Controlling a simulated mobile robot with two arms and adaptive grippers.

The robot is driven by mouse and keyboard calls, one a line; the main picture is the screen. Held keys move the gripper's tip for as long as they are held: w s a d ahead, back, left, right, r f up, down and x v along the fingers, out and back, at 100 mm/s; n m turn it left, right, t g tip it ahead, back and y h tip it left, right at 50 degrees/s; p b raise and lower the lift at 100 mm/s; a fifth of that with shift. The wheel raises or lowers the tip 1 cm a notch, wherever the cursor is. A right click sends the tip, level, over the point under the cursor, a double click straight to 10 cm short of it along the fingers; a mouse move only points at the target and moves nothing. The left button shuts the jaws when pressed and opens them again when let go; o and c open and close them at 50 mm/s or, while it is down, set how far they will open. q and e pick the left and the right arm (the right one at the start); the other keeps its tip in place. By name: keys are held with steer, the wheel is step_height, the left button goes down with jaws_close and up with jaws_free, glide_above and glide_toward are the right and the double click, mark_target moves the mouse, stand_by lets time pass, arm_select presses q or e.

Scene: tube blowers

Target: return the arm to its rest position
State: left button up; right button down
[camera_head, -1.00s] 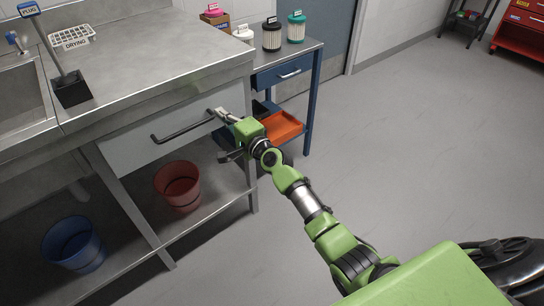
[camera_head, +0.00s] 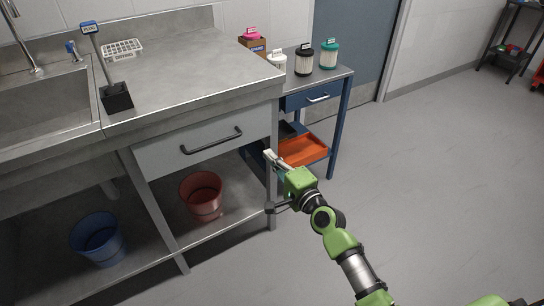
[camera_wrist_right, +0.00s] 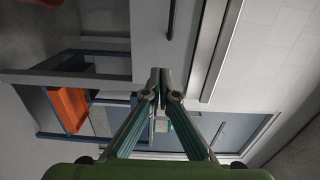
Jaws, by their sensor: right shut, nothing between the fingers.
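My right gripper (camera_head: 270,158) is at the end of my green arm, in front of the right end of the steel counter. It is shut and empty. In the right wrist view its two fingertips (camera_wrist_right: 160,85) meet at the middle. The grey drawer (camera_head: 200,146) under the counter is closed, and its dark handle (camera_head: 212,140) is left of the gripper and apart from it. My left gripper does not show in the head view.
A red bucket (camera_head: 202,197) and a blue bucket (camera_head: 98,240) stand on the lower shelf. A blue cart (camera_head: 343,115) with an orange tray (camera_head: 304,150) and several canisters stands behind the gripper. The floor at right is clear.

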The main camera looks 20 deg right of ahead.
steer(key=shift+s, duration=0.3)
